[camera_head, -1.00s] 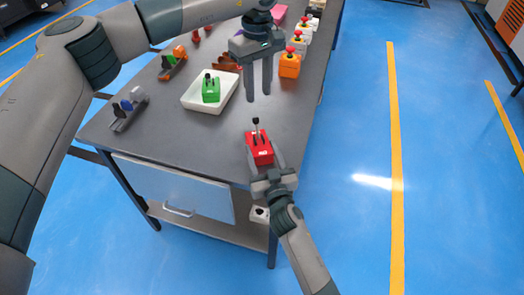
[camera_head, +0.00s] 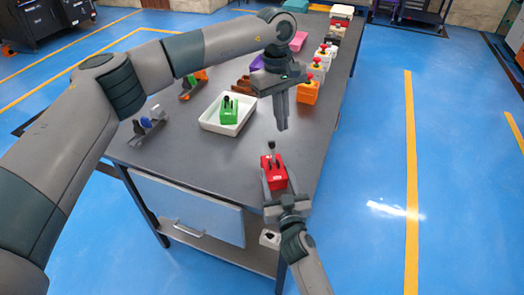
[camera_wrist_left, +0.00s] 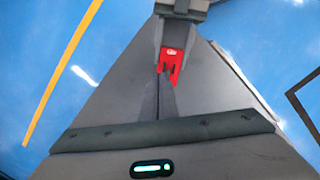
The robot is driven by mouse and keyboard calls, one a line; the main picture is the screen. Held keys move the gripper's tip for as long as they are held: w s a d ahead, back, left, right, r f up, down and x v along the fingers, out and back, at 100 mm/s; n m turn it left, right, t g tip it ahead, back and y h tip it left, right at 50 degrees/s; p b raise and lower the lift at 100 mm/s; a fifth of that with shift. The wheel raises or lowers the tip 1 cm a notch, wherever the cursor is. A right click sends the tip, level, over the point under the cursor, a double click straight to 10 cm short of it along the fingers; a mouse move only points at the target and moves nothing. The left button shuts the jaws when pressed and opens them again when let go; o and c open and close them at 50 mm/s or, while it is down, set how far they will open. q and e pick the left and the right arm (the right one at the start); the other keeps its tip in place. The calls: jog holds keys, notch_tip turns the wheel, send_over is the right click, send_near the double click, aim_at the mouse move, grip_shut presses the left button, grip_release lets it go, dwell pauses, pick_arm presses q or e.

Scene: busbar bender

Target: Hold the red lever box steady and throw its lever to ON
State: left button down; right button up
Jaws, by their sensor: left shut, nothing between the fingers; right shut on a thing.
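The red lever box (camera_head: 274,178) stands on the table near its front right corner. Its dark lever (camera_head: 271,148) sticks up from the far end of the box; I cannot read any ON mark. My right gripper (camera_head: 274,186) is shut on the box, one finger along each side. My left gripper (camera_head: 282,127) is shut and empty, above the table beyond the lever and apart from it. In the left wrist view the red box (camera_wrist_left: 173,58) shows past the left fingertips (camera_wrist_left: 168,72), with the right gripper behind it. The fingertips partly cover the box there.
A white tray (camera_head: 207,125) holding a green lever box (camera_head: 229,112) is left of the red box. An orange box with a red button (camera_head: 308,92) stands behind to the right, with more boxes beyond. A blue-grey clamp-like part (camera_head: 149,125) lies at the left edge.

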pick_arm(q)
jog(key=s+d+f+m+g+h, duration=0.1)
jog(key=s+d+f+g+h, duration=0.1)
jog(key=d+f+h, duration=0.45)
jog(key=w+a+f+n+t+h, duration=0.1)
jog(key=a+f+n+t+h, duration=0.1)
jog(key=a, duration=0.6)
jog(key=w+a+f+n+t+h, duration=0.1)
jog(key=w+a+f+t+h, duration=0.1)
jog(key=a, duration=0.6)
jog(key=w+a+f+n+t+h, duration=0.1)
jog(key=a+f+n+t+h, duration=0.1)
jog(key=a+t, duration=0.4)
jog(key=shift+w+a+f+n+h, duration=0.2)
jog(key=shift+a+f+h, duration=0.15)
jog(key=shift+a+f, duration=0.3)
jog(key=shift+w+a+f+n+h, duration=0.1)
jog(key=shift+w+a+f+h, duration=0.2)
jog(key=shift+a, duration=0.4)
jog(key=shift+s+f, duration=0.1)
jog(key=shift+d, duration=0.1)
